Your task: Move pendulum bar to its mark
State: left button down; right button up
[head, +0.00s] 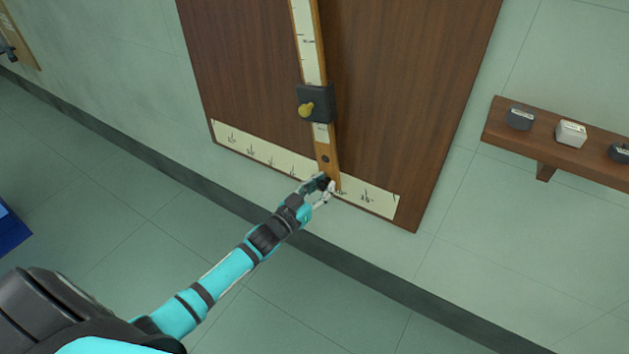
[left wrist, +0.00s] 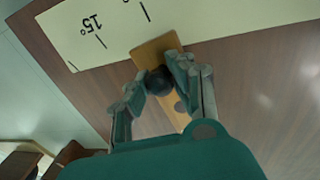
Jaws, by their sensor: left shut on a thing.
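The pendulum bar (head: 327,150) is a long wooden strip with a white scale on its upper part, hanging in front of a dark wood board (head: 400,90). A black block with a yellow knob (head: 315,104) sits partway up it. The bar's lower end lies over the pale angle scale (head: 265,154), left of a mark near the right end. My left gripper (head: 323,188) is shut on a dark round knob (left wrist: 158,80) at the bar's lower end (left wrist: 157,48). In the left wrist view a 15° mark (left wrist: 92,24) shows to the left of the bar. My right gripper is not in view.
A wooden wall shelf (head: 560,140) at the right holds several small blocks, including a white one (head: 571,133). A blue object (head: 12,228) stands at the left edge. The floor below the board is clear.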

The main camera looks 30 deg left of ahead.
pick_arm(q)
jog(key=c, duration=1.1)
grip_release()
jog(key=shift+o, duration=0.2)
jog(key=v, duration=1.2)
jog(key=shift+f, duration=0.1)
